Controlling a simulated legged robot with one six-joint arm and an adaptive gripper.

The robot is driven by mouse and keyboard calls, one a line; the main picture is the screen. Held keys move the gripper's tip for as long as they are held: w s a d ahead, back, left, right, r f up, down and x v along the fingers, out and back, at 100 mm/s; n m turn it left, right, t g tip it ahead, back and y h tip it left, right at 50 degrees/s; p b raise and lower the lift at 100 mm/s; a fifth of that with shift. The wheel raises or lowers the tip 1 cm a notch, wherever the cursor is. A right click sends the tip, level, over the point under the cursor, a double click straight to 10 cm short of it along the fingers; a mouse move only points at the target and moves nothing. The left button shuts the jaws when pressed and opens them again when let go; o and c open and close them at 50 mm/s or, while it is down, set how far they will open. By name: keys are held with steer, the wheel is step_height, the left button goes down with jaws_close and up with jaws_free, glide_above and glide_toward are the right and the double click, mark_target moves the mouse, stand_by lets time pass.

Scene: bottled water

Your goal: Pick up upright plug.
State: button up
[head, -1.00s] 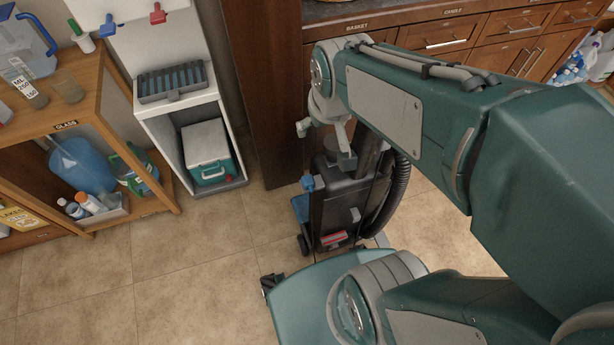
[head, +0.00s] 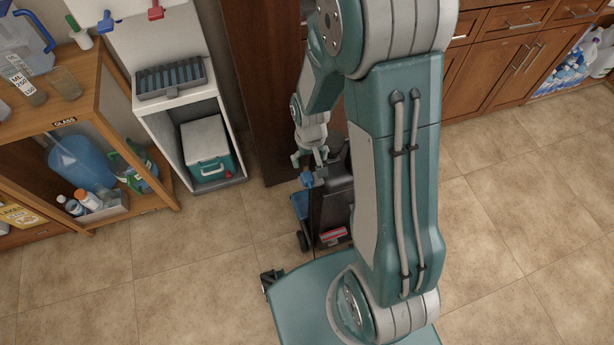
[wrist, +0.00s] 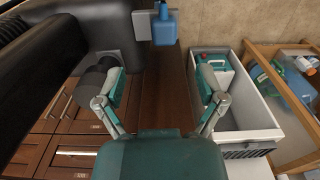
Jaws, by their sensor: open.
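A black upright vacuum (head: 330,208) stands on the tiled floor in front of a brown cabinet. A small blue block (head: 307,179), which looks like its plug, sits at its upper left side. In the wrist view the blue plug (wrist: 164,29) is at the top centre, against the dark vacuum body (wrist: 92,22). My gripper (head: 309,160) is just above the plug in the head view. In the wrist view my gripper (wrist: 161,80) has its two fingers spread wide with nothing between them, and the plug shows beyond the fingertips. My arm hides much of the vacuum's right side.
A white water dispenser (head: 172,120) with a teal-and-white cooler (head: 206,150) in its lower bay stands left of the vacuum. A wooden shelf (head: 95,110) with bottles is farther left. Floor (head: 520,220) to the right is clear.

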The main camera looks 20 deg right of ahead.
mark_target(307, 176)
step_height(307, 176, down, 4)
steer(key=shift+f, duration=0.15)
steer(key=shift+w+a+f, duration=0.1)
steer(key=shift+a+f, duration=0.05)
steer(key=shift+f, duration=1.2)
steer(key=shift+w+a+f, duration=0.1)
steer(key=shift+a+f, duration=0.05)
steer(key=shift+f, duration=1.15)
jaws_close()
